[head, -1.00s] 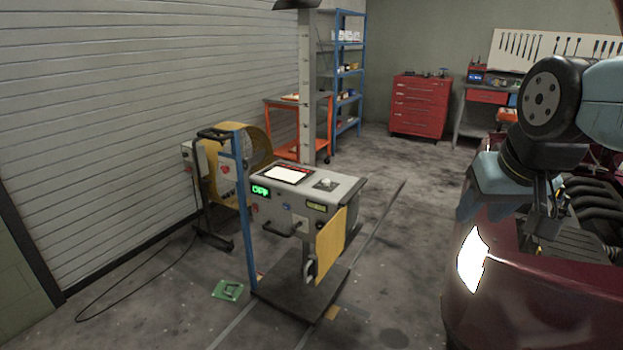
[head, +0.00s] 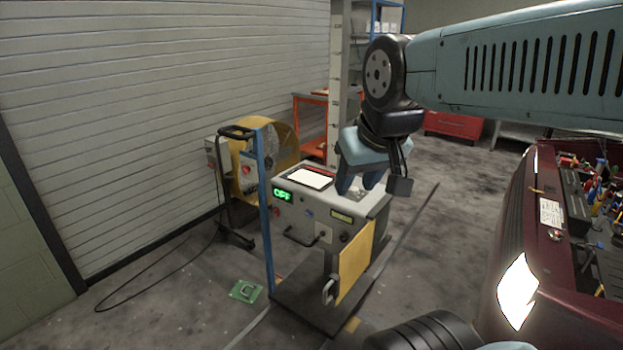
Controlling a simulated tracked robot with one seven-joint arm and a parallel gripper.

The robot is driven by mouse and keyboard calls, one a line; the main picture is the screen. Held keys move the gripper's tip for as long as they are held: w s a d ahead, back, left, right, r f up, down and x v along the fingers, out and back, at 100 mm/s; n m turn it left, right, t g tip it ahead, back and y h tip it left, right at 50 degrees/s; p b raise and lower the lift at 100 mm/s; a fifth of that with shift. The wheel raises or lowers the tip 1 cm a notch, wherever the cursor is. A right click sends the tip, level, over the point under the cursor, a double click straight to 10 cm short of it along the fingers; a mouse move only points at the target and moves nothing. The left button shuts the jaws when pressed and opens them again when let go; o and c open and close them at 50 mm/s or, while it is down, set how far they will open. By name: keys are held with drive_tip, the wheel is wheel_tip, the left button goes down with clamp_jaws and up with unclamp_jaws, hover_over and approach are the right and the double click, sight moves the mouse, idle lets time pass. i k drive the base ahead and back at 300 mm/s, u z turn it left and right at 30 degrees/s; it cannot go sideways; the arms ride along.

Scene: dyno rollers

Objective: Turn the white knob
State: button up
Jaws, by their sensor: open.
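The machine console (head: 303,213) stands left of centre, with a green "OFF" display (head: 283,194) on its front. The white knob (head: 361,190) is on the right part of the console's top and is mostly hidden by my gripper. The fingertips overlap the knob in this view. I cannot tell whether they touch it or are above it.
A blue post (head: 265,210) rises at the console's left, with a yellow fan (head: 283,146) behind. A yellow panel (head: 355,268) hangs on its front. A dark red car (head: 510,265) with its engine bay open stands at the right. A green item (head: 245,291) lies on the floor.

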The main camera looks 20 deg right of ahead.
sight(353, 191)
drive_tip(key=z, duration=0.05)
drive_tip(key=i, duration=0.75)
drive_tip(key=z, duration=0.6)
drive_tip(key=i, duration=0.35)
drive_tip(key=z, duration=0.45)
drive_tip(key=k, duration=0.8)
drive_tip(key=z, duration=0.2)
drive_tip(key=i, duration=0.8)
drive_tip(key=u, duration=0.1)
